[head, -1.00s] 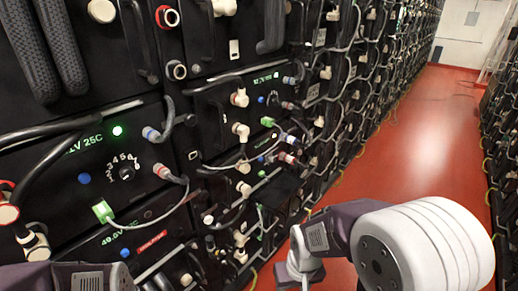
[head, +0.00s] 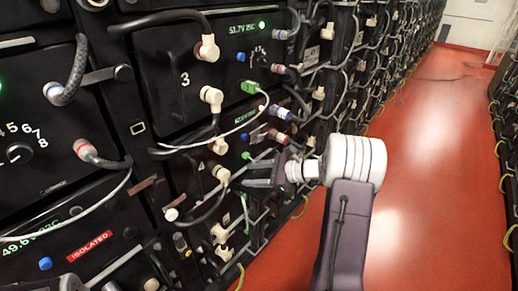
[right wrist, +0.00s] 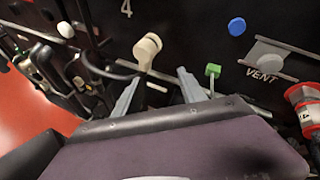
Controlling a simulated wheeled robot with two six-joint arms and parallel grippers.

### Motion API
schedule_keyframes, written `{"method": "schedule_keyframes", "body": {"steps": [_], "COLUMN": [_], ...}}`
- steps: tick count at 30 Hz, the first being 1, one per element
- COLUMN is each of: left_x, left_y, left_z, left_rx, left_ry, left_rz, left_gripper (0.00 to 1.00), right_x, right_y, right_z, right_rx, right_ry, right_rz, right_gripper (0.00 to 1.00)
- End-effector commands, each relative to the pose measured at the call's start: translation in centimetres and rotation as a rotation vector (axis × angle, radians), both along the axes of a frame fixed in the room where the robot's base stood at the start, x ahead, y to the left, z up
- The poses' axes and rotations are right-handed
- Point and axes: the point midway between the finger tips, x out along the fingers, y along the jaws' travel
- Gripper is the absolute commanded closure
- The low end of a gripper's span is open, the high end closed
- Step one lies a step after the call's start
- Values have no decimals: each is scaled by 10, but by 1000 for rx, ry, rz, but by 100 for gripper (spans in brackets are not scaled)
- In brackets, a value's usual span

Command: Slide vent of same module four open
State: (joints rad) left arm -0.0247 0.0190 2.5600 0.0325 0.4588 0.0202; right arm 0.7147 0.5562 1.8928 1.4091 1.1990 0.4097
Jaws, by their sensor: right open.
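A figure 4 (right wrist: 126,9) marks the panel. My right gripper (right wrist: 160,85) is open, its two fingers spread in front of the panel, left of and below the vent. A white elbow connector (right wrist: 147,48) shows just beyond the gap between the fingers. In the head view my right gripper (head: 258,175) is at the module below the one marked 3 (head: 185,79). The vent is not clear there.
A blue button (right wrist: 237,26), a green-tipped part (right wrist: 212,71) and a red connector (right wrist: 304,106) surround the vent. Cables and white elbow connectors (head: 211,95) stick out from the neighbouring modules. The red floor aisle (head: 430,190) on the right is free.

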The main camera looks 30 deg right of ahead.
Motion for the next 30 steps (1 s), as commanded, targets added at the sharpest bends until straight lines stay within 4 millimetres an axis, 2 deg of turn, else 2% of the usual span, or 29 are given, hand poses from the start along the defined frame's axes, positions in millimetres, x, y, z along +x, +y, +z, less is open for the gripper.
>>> {"method": "schedule_keyframes", "body": {"steps": [1,3,6,8,14,24,30], "left_x": [0,0,0,0,0,0,0], "left_y": [0,0,0,0,0,0,0], "left_z": [-23,-32,-36,-36,-38,-58,-60], "left_rx": [0,0,0,0,0,0,0], "left_ry": [0,0,0,0,0,0,0], "left_rz": [0,0,0,0,0,0,0], "left_gripper": [64,64,64,64,64,64,64], "right_x": [13,24,27,27,36,97,111], "right_y": [-37,-85,-125,-133,-130,-104,-99], "right_z": [-6,10,28,34,35,34,36], "right_rx": [94,213,303,324,325,325,325], "right_ry": [-55,-145,-229,-250,-255,-254,-253], "right_rz": [-113,-244,-338,-358,-359,-357,-359], "right_gripper": [51,51,51,51,51,51,51]}}
